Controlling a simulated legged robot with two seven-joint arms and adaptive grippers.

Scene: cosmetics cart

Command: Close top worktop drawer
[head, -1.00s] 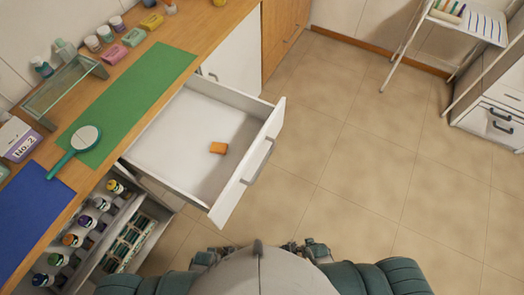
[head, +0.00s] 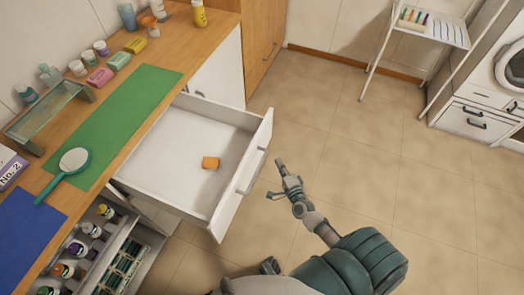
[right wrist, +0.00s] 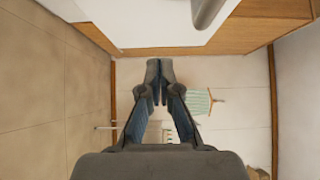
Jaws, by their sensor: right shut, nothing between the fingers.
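The white top worktop drawer (head: 165,160) is pulled well out from under the wooden worktop (head: 212,55). An orange block (head: 211,162) lies inside it. The drawer's front panel faces right and carries a grey bar handle (head: 252,171). My right gripper (head: 281,168) is shut and empty, just to the right of the front panel and apart from it. In the right wrist view my shut fingers (right wrist: 159,82) point ahead, with a white panel and the handle (right wrist: 210,12) at the top edge.
A lower drawer unit (head: 105,250) with several bottles stands open at the bottom left. A green mat (head: 118,130), a hand mirror (head: 73,160) and cosmetics lie on the worktop. A folding rack (head: 430,30) stands at the upper right. The tiled floor (head: 350,140) is clear.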

